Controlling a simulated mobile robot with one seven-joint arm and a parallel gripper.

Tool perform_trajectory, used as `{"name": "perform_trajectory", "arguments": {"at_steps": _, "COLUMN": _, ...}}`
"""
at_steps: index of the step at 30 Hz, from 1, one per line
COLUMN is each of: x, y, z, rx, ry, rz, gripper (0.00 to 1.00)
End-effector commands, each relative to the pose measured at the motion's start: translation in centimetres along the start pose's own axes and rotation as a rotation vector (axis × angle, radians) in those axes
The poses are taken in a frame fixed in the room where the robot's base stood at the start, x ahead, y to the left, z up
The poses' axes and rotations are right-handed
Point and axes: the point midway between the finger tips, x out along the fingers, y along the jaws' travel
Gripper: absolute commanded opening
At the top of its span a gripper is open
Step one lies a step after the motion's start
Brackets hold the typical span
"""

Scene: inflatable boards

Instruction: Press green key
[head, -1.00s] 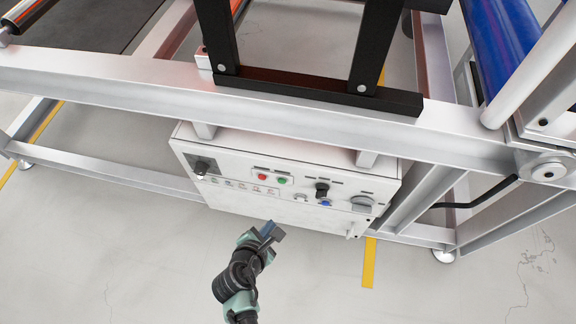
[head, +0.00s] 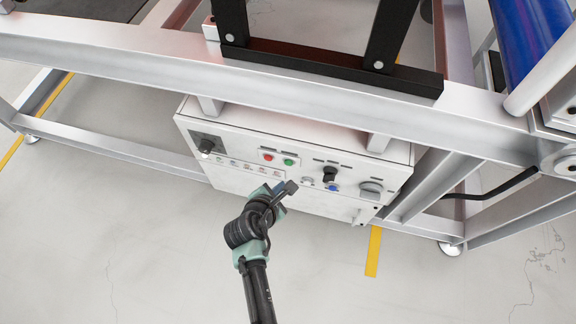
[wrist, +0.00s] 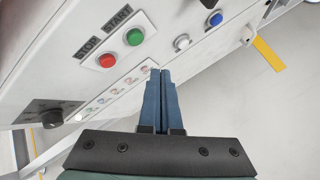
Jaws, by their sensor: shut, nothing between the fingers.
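The green key (head: 288,161) is a round button on the white control box, right of a red button (head: 268,157). In the wrist view the green key (wrist: 134,37) sits under the label START, and the red button (wrist: 106,61) under STOP. My gripper (head: 291,187) is in front of the box, just below the green key in the head view. In the wrist view its two blue fingers (wrist: 160,74) are together and empty, pointing at the panel below and right of the green key. I cannot tell whether the tips touch the panel.
The control box (head: 230,178) hangs under a metal frame beam (head: 150,65). It also carries a black knob (head: 330,173), a blue button (head: 333,188), a grey switch (head: 371,188) and a row of small buttons. The floor in front is clear.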

Motion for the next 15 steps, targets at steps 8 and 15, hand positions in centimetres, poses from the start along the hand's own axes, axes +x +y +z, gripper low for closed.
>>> {"name": "perform_trajectory", "arguments": {"at_steps": 8, "x": 2.1, "y": 1.5, "z": 1.5, "rx": 0.000, "ry": -0.001, "rz": 0.000, "gripper": 0.00}}
{"name": "perform_trajectory", "arguments": {"at_steps": 15, "x": 2.4, "y": 1.7, "z": 1.8, "rx": 0.000, "ry": 0.000, "rz": 0.000, "gripper": 0.00}}
